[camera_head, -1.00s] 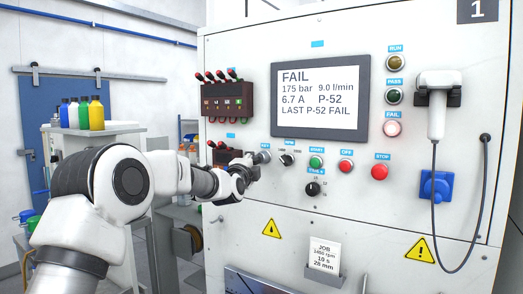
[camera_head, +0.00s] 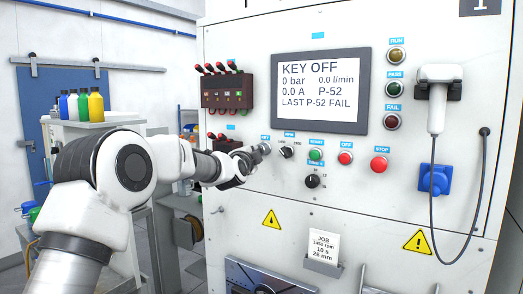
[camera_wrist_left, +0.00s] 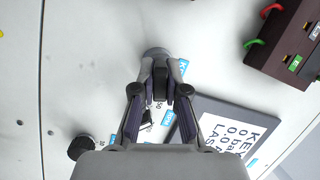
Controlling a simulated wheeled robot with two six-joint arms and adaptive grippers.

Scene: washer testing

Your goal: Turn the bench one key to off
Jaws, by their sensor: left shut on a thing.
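The bench one key switch (camera_head: 265,148) is a round grey lock under the blue KEY label, at the left of the control row. My left gripper (camera_head: 253,155) reaches it from the left and hides part of it. In the left wrist view the fingers (camera_wrist_left: 161,82) are shut on the dark key, in front of the grey lock collar (camera_wrist_left: 156,52). The bench screen (camera_head: 320,91) reads KEY OFF, 0 bar, 0.0 l/min, 0.0 A, LAST P-52 FAIL. The FAIL lamp (camera_head: 393,121) is dark. My right gripper is not in view.
Close right of the key are a black selector knob (camera_head: 286,152), the green START button (camera_head: 316,154), and the red OFF (camera_head: 345,158) and STOP (camera_head: 379,165) buttons. A block with red levers (camera_head: 227,92) sits above left. A scanner (camera_head: 436,95) hangs at right.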

